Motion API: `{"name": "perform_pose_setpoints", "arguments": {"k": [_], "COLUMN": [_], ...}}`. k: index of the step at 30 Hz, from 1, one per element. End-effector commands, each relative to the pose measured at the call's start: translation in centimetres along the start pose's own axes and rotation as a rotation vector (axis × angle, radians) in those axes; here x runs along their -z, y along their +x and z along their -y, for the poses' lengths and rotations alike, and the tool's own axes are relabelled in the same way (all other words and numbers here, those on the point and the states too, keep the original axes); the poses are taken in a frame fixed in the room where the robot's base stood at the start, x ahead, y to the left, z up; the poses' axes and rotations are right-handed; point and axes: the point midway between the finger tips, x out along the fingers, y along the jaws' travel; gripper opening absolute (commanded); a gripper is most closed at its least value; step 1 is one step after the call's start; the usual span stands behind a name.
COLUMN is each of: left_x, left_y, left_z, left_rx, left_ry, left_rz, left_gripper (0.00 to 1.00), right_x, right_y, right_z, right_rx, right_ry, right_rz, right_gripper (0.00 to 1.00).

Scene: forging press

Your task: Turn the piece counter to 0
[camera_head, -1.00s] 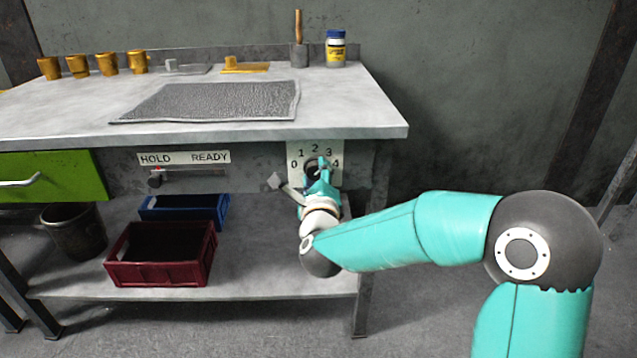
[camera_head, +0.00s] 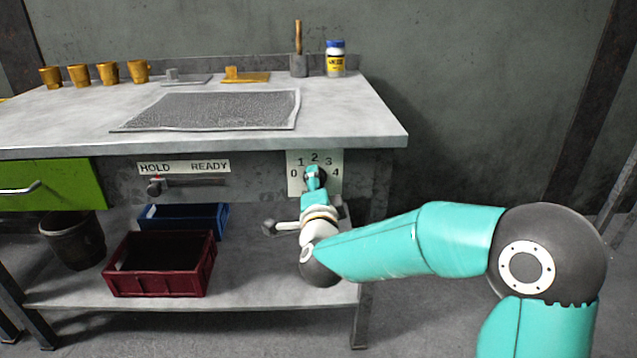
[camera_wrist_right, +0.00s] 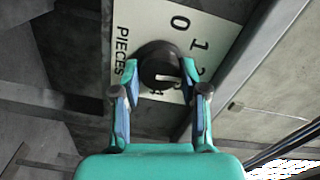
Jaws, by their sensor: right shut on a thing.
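The piece counter is a round dark knob (camera_wrist_right: 160,66) on a white plate (camera_head: 294,162) numbered 0 to 4, on the bench front. In the head view, my right gripper (camera_head: 315,176) covers most of the knob. In the right wrist view, the fingers (camera_wrist_right: 160,92) stand on either side of the knob and are shut on it. A white mark on the knob points roughly toward the 2 side; the exact setting is hard to tell. The 3 and 4 are hidden there by a finger. My left gripper is not in view.
A HOLD/READY slider (camera_head: 155,186) is left of the plate. The bench top (camera_head: 350,112) overhangs above. Below, a shelf (camera_head: 250,270) holds a red crate (camera_head: 160,288) and a blue crate (camera_head: 184,236). Free room lies right of the bench.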

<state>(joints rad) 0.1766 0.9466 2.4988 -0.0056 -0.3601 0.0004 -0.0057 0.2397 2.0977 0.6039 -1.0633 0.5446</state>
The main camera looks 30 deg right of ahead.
Motion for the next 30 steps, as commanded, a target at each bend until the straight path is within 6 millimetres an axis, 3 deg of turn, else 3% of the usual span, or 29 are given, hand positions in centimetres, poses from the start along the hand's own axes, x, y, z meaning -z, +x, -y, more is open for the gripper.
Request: {"name": "perform_pose_setpoints", "arguments": {"k": [30], "left_x": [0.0], "left_y": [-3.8], "left_z": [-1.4], "left_rx": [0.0], "left_ry": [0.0], "left_rz": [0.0], "left_gripper": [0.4], "right_x": [-0.1], "right_y": [0.0], "right_z": [-0.1], "right_rx": [-0.004], "right_ry": [-0.964], "right_rz": [0.008], "right_gripper": [0.08]}}
